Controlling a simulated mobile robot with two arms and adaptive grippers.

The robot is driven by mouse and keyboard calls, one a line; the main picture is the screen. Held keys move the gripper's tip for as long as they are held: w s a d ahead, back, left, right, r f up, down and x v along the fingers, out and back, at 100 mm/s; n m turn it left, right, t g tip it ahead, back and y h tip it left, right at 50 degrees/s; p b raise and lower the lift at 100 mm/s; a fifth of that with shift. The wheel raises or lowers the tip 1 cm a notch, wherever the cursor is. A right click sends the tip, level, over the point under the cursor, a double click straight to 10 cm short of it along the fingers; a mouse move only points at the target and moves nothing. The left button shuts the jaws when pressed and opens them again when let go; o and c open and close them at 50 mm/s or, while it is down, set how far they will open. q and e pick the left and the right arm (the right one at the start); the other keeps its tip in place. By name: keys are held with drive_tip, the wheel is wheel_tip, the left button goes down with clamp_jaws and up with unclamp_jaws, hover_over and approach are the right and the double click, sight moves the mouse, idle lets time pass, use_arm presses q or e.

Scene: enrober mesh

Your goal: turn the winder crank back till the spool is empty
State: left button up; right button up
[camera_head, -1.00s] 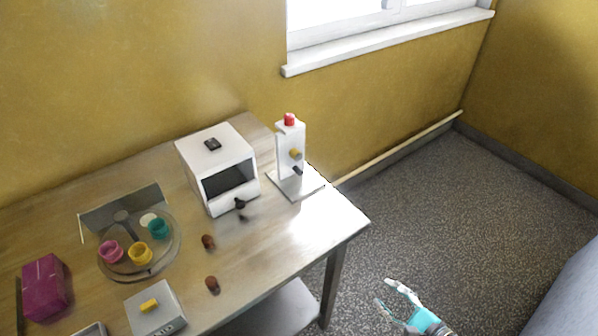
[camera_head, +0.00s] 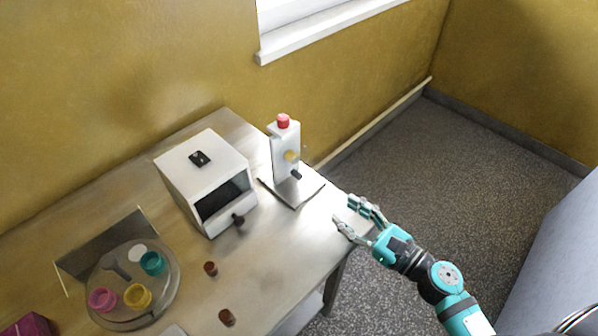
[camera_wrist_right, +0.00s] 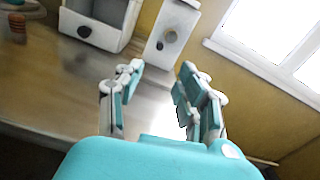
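The winder appears to be the white upright stand (camera_head: 285,158) with a red cap (camera_head: 283,121), on a flat base at the table's right end. I cannot tell how much is on a spool. My right gripper (camera_head: 346,213) is open and empty, to the right of and nearer than the winder, apart from it, by the table's right edge. In the right wrist view its spread fingers (camera_wrist_right: 160,84) point toward the winder (camera_wrist_right: 173,30). My left gripper is out of view.
A white box (camera_head: 205,180) with a dark opening and black knob (camera_head: 237,220) stands left of the winder. A round tray (camera_head: 165,295) with coloured pots is farther left. A window sill (camera_head: 330,30) is behind.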

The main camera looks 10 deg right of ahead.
drive_tip(key=p, duration=0.2)
approach(301, 178)
drive_tip(key=shift+w+a+r, duration=0.25)
drive_tip(key=shift+w+a, duration=0.25)
drive_tip(key=shift+w, duration=0.4)
drive_tip(key=p+x, duration=0.1)
drive_tip(key=x, duration=0.6)
drive_tip(key=shift+a+f, duration=0.1)
drive_tip(key=shift+f, duration=0.1)
drive_tip(key=shift+w+a+f+p, duration=0.1)
drive_tip(key=shift+w+a+p, duration=0.2)
drive_tip(key=shift+w, duration=0.1)
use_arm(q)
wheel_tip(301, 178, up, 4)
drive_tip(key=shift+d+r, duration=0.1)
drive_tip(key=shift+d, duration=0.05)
use_arm(e)
clamp_jaws()
